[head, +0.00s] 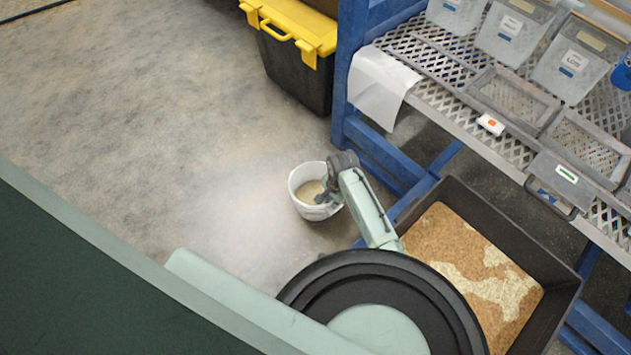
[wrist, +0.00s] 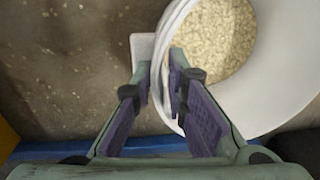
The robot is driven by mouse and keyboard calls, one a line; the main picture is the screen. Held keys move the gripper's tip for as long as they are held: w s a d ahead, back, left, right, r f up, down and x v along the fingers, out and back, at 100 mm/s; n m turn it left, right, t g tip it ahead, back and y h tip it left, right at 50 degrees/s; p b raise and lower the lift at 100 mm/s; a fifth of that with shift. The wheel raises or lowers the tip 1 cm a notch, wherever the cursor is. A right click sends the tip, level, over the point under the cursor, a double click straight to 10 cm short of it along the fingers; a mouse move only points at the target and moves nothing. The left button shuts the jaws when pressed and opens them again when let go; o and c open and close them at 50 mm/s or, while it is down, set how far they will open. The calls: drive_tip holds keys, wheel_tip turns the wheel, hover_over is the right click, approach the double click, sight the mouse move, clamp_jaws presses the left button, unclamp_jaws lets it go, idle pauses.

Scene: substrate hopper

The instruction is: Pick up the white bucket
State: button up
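The white bucket (head: 308,190) is in the middle of the head view, upright over the grey floor, with pale grainy material inside. I cannot tell whether it rests on the floor. My gripper (head: 327,196) is at its right rim. In the wrist view the bucket (wrist: 285,75) fills the upper right. Its wall runs between the two fingers of my gripper (wrist: 160,80), one outside and one inside. The fingers are close together and look shut on the wall. A pale lug or tab shows outside the rim near the left fingertip.
A dark bin (head: 556,262) of brown and pale substrate stands right of my arm. A blue rack (head: 352,60) with a mesh shelf and clear containers is at the upper right. A black tote with a yellow lid (head: 290,28) stands behind. The floor to the left is clear.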

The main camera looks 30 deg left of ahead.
drive_tip(key=shift+c, duration=0.3)
clamp_jaws()
idle(0.5)
wheel_tip(320, 180, up, 10)
drive_tip(key=shift+r+p, duration=0.1)
drive_tip(key=shift+p, duration=1)
